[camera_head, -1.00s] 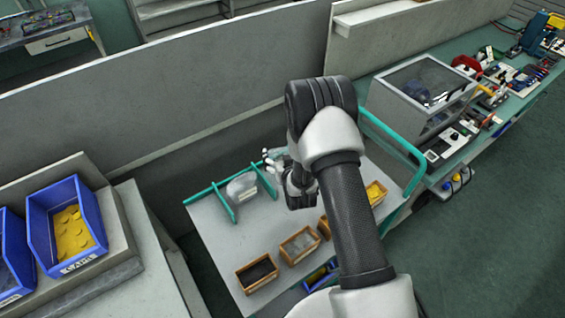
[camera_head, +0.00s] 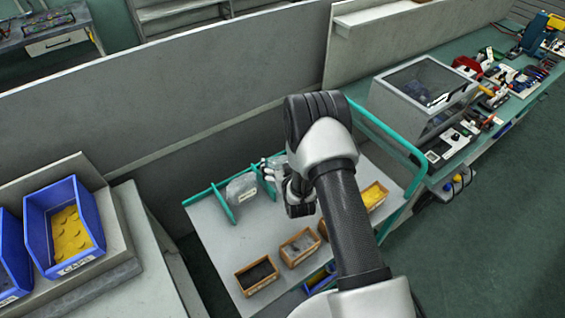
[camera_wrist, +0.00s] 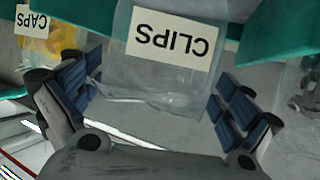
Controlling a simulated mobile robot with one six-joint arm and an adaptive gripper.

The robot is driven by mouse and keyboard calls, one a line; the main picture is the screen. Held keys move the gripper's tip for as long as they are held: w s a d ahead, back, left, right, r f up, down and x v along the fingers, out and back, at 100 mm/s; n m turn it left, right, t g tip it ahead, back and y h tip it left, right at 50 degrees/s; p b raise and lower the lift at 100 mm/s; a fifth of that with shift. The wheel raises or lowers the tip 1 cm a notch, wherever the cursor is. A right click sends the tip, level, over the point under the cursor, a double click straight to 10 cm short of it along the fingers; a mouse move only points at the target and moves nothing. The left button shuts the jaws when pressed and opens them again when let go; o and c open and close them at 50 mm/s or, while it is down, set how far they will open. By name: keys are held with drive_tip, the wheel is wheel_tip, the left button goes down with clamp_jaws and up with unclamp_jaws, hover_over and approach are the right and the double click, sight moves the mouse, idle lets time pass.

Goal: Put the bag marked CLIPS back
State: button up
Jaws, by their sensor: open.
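The clear bag marked CLIPS (camera_wrist: 165,75) shows in the wrist view with its label upside down. It lies between the two fingers of my gripper (camera_wrist: 155,85), which is open, with a gap on each side of the bag. Green rack bars (camera_wrist: 280,38) are beside and behind it. In the head view my gripper (camera_head: 268,172) is at the green divider rack on the cart (camera_head: 228,243), partly hidden by my arm. Another clear bag (camera_head: 241,187) stands between green dividers to its left.
A bag marked CAPS (camera_wrist: 36,42) with yellow contents is close at the left in the wrist view. Small brown boxes (camera_head: 257,277) stand along the cart's front. Blue bins (camera_head: 62,225) are at the left. A low wall (camera_head: 180,95) runs behind the cart.

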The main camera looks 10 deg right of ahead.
idle(0.3)
drive_tip(key=shift+r+p, duration=0.25)
drive_tip(key=shift+p, duration=0.1)
drive_tip(key=p+v, duration=0.1)
drive_tip(key=v, duration=1.1)
drive_tip(key=s+r+g, duration=0.3)
drive_tip(key=r+g, duration=0.1)
drive_tip(key=r, duration=1.7)
drive_tip(key=s+r+g, duration=0.2)
drive_tip(key=s+r, duration=0.3)
drive_tip(key=s, duration=0.8)
drive_tip(key=s+r+g, duration=0.2)
drive_tip(key=s+r, duration=0.3)
drive_tip(key=s, duration=0.8)
drive_tip(key=shift+d+g, duration=0.15)
drive_tip(key=shift+g, duration=0.25)
drive_tip(key=shift+f, duration=0.1)
